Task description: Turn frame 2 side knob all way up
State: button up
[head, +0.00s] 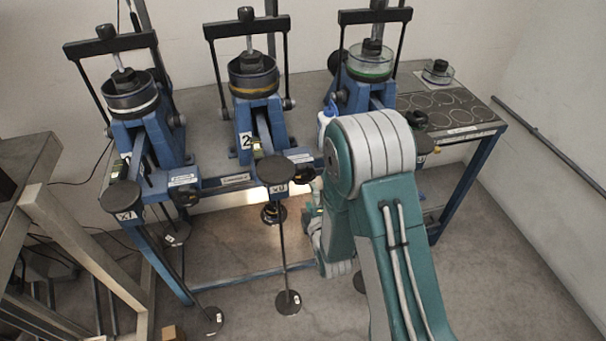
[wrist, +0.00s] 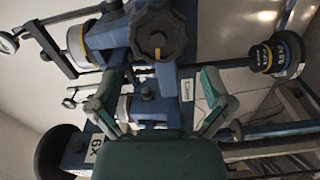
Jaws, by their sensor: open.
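Frame 2 (head: 246,141) is the middle blue lever frame in the head view, with a "2" label and a yellow-banded cup. A dark knob (head: 307,174) shows at its right side, close to my arm. In the wrist view a large black lobed knob (wrist: 158,30) with a light pointer mark sits on a blue block, ahead of my gripper and apart from it. I take it for the frame 2 side knob. My gripper (wrist: 163,88) is open and empty, its green fingers spread. In the head view my arm hides most of it.
Similar frames stand left (head: 150,137) and right (head: 367,90). A black disc pad (wrist: 62,152) is left of my gripper in the wrist view. Stacked weights (wrist: 278,55) hang at right. A blue rail (head: 225,182) runs along the bench front. A grey table (head: 25,160) stands at far left.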

aim_at(304, 178)
jog(key=x, duration=0.7)
jog(key=shift+w, duration=0.3)
jog(key=shift+c, duration=0.3)
jog(key=shift+f, duration=0.1)
jog(key=c, duration=0.8)
jog(key=m, duration=0.4)
jog(key=shift+m, duration=0.4)
jog(key=m, duration=0.4)
jog(key=shift+a, duration=0.1)
jog(key=m, duration=0.4)
jog(key=shift+m, duration=0.3)
jog(key=m, duration=0.5)
jog(key=o, duration=0.9)
jog(key=shift+c, duration=0.2)
jog(key=shift+v, duration=3.05)
